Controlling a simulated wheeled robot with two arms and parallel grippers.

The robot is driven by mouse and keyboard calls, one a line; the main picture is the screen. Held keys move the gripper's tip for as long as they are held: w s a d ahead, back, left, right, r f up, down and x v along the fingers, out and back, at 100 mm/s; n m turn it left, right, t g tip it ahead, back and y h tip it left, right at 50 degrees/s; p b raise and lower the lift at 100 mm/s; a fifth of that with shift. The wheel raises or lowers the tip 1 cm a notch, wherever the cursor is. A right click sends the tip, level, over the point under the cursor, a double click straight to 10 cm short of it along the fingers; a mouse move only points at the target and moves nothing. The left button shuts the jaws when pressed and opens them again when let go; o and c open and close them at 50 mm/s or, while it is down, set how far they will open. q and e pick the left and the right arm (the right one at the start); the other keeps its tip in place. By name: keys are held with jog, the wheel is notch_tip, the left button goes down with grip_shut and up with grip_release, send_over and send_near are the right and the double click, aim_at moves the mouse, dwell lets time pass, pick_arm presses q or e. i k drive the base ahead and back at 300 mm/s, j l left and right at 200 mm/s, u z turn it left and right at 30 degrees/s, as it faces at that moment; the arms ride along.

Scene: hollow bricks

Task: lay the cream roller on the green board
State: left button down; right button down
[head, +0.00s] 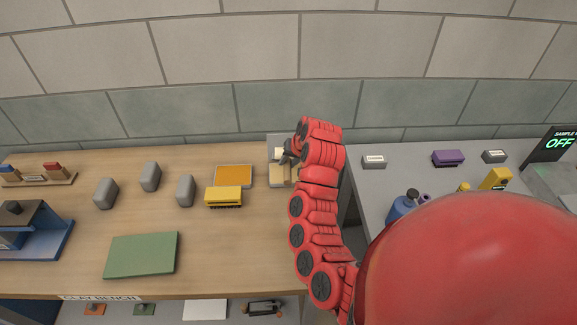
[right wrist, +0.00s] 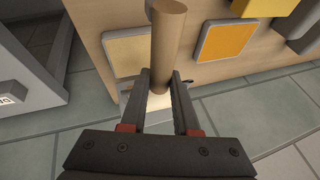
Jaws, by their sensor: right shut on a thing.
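My right gripper (head: 288,156) is above the back right end of the wooden bench. In the right wrist view its two fingers (right wrist: 160,88) are shut on the cream roller (right wrist: 168,40), a plain cylinder that looks tan there and sticks out beyond the fingertips. In the head view the roller is mostly hidden by the gripper and arm. The green board (head: 142,256) lies flat and bare on the front left part of the bench, well left of my right gripper. My left gripper is not in view.
An orange board (head: 233,173) with a yellow block (head: 223,197) by its front edge lies between gripper and green board. Several grey blocks (head: 150,177) stand behind the green board. A blue stand (head: 40,235) is at far left. The bench (head: 240,255) is clear right of the green board.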

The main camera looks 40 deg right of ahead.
aim_at(149, 251)
jog(key=k, duration=1)
